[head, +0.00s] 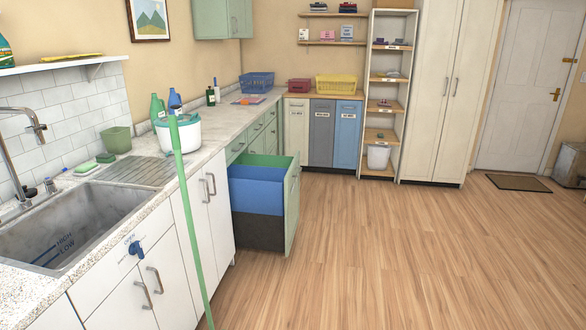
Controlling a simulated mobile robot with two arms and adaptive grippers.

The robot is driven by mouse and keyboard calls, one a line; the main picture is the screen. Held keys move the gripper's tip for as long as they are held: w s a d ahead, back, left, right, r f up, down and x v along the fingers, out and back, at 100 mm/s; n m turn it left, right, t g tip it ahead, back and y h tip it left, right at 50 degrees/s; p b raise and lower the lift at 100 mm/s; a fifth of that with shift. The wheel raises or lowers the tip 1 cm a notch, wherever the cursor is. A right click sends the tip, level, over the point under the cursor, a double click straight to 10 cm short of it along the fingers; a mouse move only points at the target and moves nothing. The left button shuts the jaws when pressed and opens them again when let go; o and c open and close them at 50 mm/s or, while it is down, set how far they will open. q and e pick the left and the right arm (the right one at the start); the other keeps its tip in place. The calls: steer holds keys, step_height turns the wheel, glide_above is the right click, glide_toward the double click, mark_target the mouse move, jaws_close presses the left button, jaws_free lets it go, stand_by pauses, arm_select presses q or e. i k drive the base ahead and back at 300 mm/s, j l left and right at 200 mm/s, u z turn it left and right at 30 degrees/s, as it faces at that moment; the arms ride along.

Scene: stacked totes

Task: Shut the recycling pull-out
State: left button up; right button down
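The recycling pull-out (293,212) stands open on the left, sliding out from the lower cabinets under the counter. Its pale green front panel is well clear of the cabinet line. Inside it a blue bin (257,194) sits behind or above a dark grey section (258,231); I cannot tell exactly how they are split. Neither of my grippers shows in the head view.
A green pole (186,215) leans at the counter in the near left, before the pull-out. The counter holds a sink (60,225) and a white tub (178,134). The wooden floor (400,255) right of the pull-out is clear. Labelled panels (321,132) stand at the back.

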mark_target(264, 189)
steer(key=i+l+u, duration=0.1)
steer(key=i, duration=0.35)
steer(key=i+l, duration=0.15)
steer(key=i, duration=0.25)
steer(key=i+l+u, duration=0.15)
steer(key=i, duration=0.3)
steer(key=i+l+u, duration=0.1)
steer(key=i, duration=0.3)
steer(key=l, duration=0.1)
